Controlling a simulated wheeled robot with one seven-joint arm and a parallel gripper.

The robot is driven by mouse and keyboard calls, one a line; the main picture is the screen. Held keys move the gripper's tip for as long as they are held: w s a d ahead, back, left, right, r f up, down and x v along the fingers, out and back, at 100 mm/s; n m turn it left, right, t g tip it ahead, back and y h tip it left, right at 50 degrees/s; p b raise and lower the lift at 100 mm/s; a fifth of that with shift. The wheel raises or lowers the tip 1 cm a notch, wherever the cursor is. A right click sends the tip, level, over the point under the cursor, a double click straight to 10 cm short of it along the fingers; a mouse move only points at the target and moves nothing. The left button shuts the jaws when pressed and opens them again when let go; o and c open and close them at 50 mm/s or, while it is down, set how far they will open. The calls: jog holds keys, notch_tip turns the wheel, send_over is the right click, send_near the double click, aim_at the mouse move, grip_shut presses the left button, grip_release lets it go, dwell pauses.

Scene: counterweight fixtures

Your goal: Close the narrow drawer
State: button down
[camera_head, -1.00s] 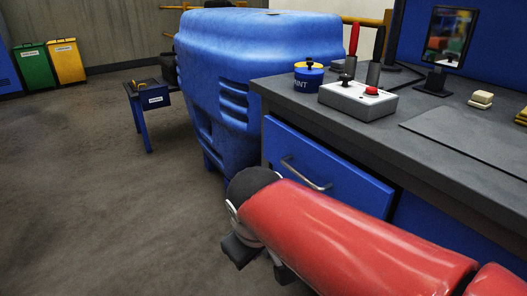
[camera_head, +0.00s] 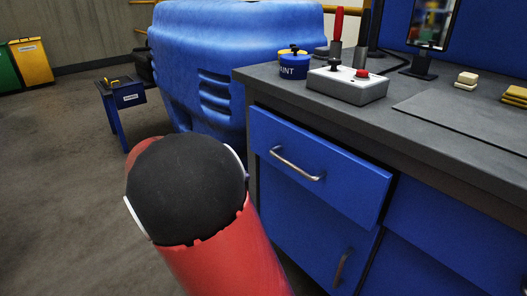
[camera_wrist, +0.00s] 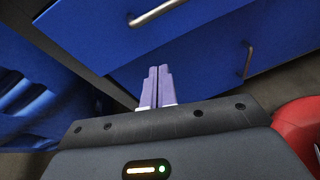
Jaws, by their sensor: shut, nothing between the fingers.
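The narrow drawer (camera_head: 335,187) is the blue front with a metal bar handle (camera_head: 297,165) under the grey worktop. Its front appears to stand a little out from the cabinet, with a dark gap along its top edge. In the wrist view the drawer front (camera_wrist: 95,32) fills the upper left, with its handle at the top. My gripper (camera_wrist: 157,72) is shut and empty, its pale fingers pointing toward the blue cabinet front. Whether the fingertips touch it, I cannot tell. In the head view my own arm hides the gripper.
A blue cabinet door (camera_head: 310,235) with an upright handle lies below the drawer. The worktop (camera_head: 440,140) carries a control box (camera_head: 347,86) and a blue tin (camera_head: 292,66). A large blue moulded housing (camera_head: 220,45) stands left of the cabinet.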

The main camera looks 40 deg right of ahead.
jog(key=w+a+r+n+t+h, duration=0.1)
jog(key=w+a+n+h, duration=0.15)
jog(key=w, duration=0.25)
send_near(273, 143)
jog(key=shift+n+t+h, duration=0.4)
jog(key=shift+n+h, duration=0.05)
jog(key=d, duration=0.4)
jog(key=d+f, duration=0.1)
jog(key=d, duration=0.2)
jog(key=shift+w+f, duration=0.15)
jog(key=shift+w, duration=0.05)
jog(key=shift+a, duration=0.1)
jog(key=d, duration=0.5)
jog(key=shift+w, duration=0.15)
jog(key=shift+r, duration=0.2)
